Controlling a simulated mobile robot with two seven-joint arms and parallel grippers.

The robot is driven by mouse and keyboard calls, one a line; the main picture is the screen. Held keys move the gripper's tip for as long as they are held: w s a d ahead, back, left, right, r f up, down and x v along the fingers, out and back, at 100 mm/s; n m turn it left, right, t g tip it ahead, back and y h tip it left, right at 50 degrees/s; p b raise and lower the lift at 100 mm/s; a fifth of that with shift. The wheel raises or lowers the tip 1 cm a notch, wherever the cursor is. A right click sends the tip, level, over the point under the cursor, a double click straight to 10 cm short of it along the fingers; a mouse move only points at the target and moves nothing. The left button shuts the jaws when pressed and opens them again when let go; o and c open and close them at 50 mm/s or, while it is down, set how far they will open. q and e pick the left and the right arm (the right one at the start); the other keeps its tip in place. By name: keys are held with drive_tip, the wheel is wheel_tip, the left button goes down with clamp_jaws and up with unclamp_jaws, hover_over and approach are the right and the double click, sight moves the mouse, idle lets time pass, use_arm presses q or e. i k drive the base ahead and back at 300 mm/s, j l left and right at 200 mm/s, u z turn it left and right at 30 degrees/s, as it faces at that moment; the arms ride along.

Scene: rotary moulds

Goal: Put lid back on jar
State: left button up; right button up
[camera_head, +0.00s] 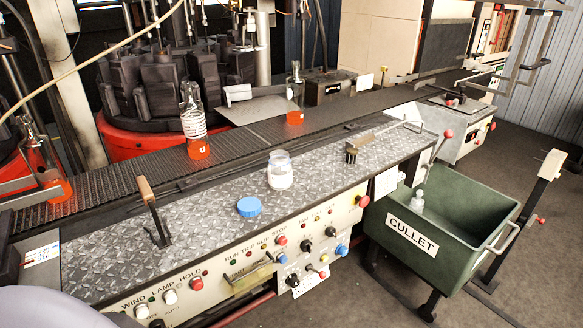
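A clear glass jar (280,172) stands upright on the diamond-plate metal bench top, with whitish contents and an uncovered mouth. A round blue lid (249,207) lies flat on the same surface, to the left and nearer than the jar, apart from it. Neither of my grippers shows in the head view. Nothing touches the jar or the lid.
A tool with a wooden handle (147,192) is left of the lid. A brush (352,152) lies right of the jar. Glass bottles (194,122) stand on the conveyor (240,150) behind. A green cullet bin (450,205) stands at the right. Knobs line the bench front.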

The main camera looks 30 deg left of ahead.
sight(279, 165)
drive_tip(key=u, duration=1.25)
